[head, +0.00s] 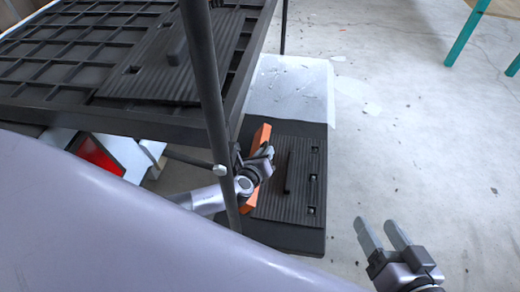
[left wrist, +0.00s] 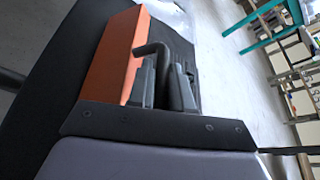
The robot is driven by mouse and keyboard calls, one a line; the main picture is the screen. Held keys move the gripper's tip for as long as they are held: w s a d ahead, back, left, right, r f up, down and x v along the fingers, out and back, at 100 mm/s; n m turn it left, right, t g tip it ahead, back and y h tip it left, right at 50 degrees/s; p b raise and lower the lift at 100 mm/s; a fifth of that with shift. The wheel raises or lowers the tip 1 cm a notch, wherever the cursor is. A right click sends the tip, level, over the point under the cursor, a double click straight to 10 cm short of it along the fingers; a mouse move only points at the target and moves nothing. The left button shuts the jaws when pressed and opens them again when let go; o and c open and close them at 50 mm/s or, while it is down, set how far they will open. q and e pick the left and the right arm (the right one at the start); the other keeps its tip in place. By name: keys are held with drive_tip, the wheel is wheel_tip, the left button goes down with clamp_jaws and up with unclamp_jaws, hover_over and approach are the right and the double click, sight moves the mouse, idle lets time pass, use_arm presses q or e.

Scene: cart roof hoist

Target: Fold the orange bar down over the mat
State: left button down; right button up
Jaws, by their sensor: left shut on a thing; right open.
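The orange bar (head: 261,138) runs along the left edge of the black ribbed mat (head: 301,181), partly hidden behind my left gripper (head: 270,153). In the left wrist view the orange bar (left wrist: 115,58) shows a broad flat face, standing up beside the gripper. A dark bent handle (left wrist: 153,48) runs between the fingers of my left gripper (left wrist: 170,75), which is shut on it. How the handle joins the bar is hard to see. My right gripper (head: 378,222) is open and empty, to the right of the mat above the floor.
A dark upright post (head: 206,90) crosses in front of my left arm. A black gridded deck (head: 60,62) with another ribbed mat (head: 172,62) stands higher at the left. A pale sheet (head: 290,88) lies behind the lower mat. The floor at the right is mostly clear.

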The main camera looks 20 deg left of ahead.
use_arm(q)
drive_tip(key=shift+d+f, duration=0.2)
drive_tip(key=shift+d, duration=0.25)
use_arm(e)
drive_tip(key=shift+d, duration=0.1)
use_arm(q)
drive_tip(key=shift+w, duration=0.1)
drive_tip(key=c, duration=1.4)
unclamp_jaws()
drive_tip(key=shift+r, duration=0.1)
use_arm(e)
drive_tip(key=shift+s+d, duration=0.1)
drive_tip(key=shift+s, duration=0.1)
